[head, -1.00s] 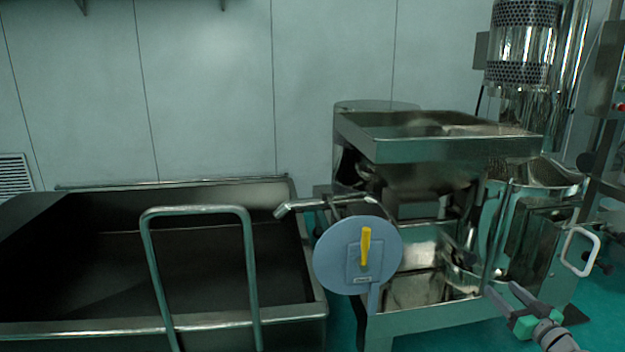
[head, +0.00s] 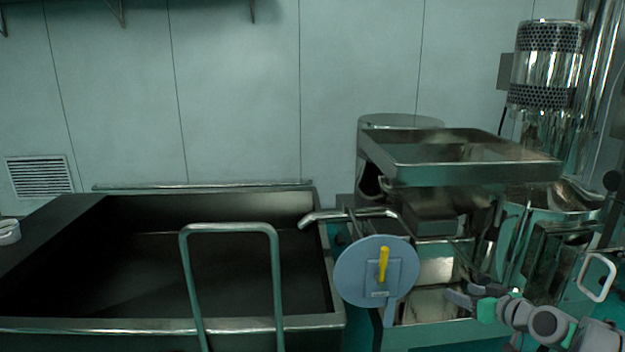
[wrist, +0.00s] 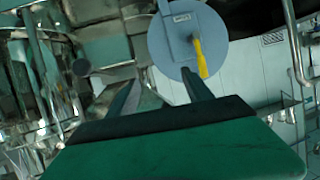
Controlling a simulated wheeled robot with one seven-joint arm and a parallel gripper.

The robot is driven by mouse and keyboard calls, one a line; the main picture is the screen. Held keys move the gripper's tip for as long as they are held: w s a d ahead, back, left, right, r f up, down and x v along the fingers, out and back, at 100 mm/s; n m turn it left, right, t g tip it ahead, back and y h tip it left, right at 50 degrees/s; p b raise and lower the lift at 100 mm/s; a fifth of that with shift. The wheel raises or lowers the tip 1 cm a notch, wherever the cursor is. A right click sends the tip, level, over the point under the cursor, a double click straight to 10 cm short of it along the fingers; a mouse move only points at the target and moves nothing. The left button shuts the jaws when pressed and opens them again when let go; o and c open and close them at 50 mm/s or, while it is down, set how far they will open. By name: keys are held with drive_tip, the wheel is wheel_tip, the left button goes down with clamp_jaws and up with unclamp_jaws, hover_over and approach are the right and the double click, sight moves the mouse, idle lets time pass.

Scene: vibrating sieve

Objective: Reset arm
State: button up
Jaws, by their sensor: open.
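My gripper (head: 462,297) is at the lower right of the head view, in front of the sieve machine's lower frame. It is open, with nothing between its fingers. In the wrist view its two fingers (wrist: 160,95) stand apart, pointing toward a round blue-grey disc (wrist: 172,48) with a yellow handle (wrist: 200,58). In the head view the disc (head: 352,275) and yellow handle (head: 383,264) are to the left of my gripper and apart from it. The sieve machine (head: 470,172) has a steel tray on top.
A large dark steel bin (head: 130,325) with an upright tube handle (head: 230,228) fills the left. A bent metal pipe (head: 350,215) sits above the disc. A white loop handle (head: 597,278) is at the right, near my arm. The wall vent (head: 40,176) is at far left.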

drive_tip(key=s+a+r+g+p, duration=0.3)
drive_tip(key=a+r+p, duration=0.25)
drive_tip(key=a, duration=0.35)
drive_tip(key=s+a+r+g+p, duration=0.2)
drive_tip(key=a+r+p, duration=0.3)
drive_tip(key=a+r, duration=0.25)
drive_tip(key=s+a+r+g+h+p, duration=0.1)
drive_tip(key=s+a+r+p, duration=0.1)
drive_tip(key=s, duration=0.5)
drive_tip(key=s+a+r+m+g+h+p, duration=0.1)
drive_tip(key=s+a+r+g+p, duration=0.1)
drive_tip(key=s+a+p, duration=0.3)
drive_tip(key=s+a+r+m+g+h+p, duration=0.1)
drive_tip(key=s+a+r+g+p, duration=0.1)
drive_tip(key=s, duration=0.8)
wheel_tip(320, 180, up, 2)
drive_tip(key=a+p, duration=0.1)
drive_tip(key=p, duration=0.1)
drive_tip(key=shift+a+r+p, duration=0.2)
drive_tip(key=shift+a+p, duration=0.1)
drive_tip(key=shift+p, duration=0.05)
